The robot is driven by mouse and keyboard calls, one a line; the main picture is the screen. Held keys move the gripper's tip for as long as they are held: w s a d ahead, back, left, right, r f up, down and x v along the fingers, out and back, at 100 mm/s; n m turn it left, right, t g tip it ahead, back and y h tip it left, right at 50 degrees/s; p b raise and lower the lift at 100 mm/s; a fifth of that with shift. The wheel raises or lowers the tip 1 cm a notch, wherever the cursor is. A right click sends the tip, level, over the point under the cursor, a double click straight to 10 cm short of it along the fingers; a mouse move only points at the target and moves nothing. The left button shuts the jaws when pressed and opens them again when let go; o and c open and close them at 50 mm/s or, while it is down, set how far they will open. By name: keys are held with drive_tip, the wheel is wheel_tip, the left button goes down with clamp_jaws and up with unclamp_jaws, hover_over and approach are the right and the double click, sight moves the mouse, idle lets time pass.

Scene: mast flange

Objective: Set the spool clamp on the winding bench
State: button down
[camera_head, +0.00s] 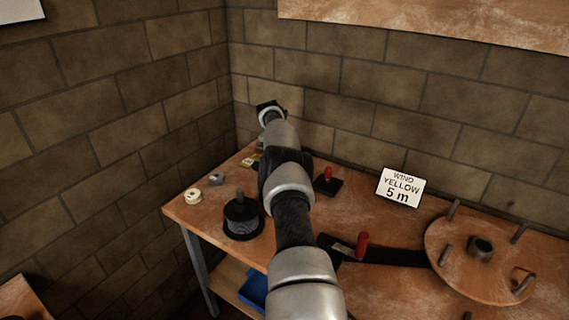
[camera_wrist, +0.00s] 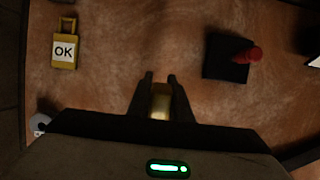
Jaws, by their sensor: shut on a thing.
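My gripper (camera_wrist: 160,78) points down over the bench, its two dark fingers shut on a small brass-yellow piece (camera_wrist: 160,103). Only part of this piece shows, and I cannot tell whether it belongs to the spool clamp or touches the bench. In the head view my arm hides the gripper. The wooden winding bench (camera_head: 400,228) runs along the wall. A black block with a red knob (camera_head: 328,181) stands on it, right of the gripper in the wrist view (camera_wrist: 225,62). A second red handle (camera_head: 362,241) stands beside a long black bar. I cannot tell which part is the clamp.
A black spool (camera_head: 242,220), a pale spool (camera_head: 192,195) and a grey piece (camera_head: 216,179) stand at the left. A "WIND YELLOW 5 m" sign (camera_head: 400,188) and a pegged round wooden disc (camera_head: 470,272) are at the right.

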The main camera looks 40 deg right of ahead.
drive_tip(key=shift+f, duration=0.15)
drive_tip(key=c, duration=1.6)
unclamp_jaws()
drive_tip(key=v, duration=1.7)
drive_tip(key=shift+r, duration=0.25)
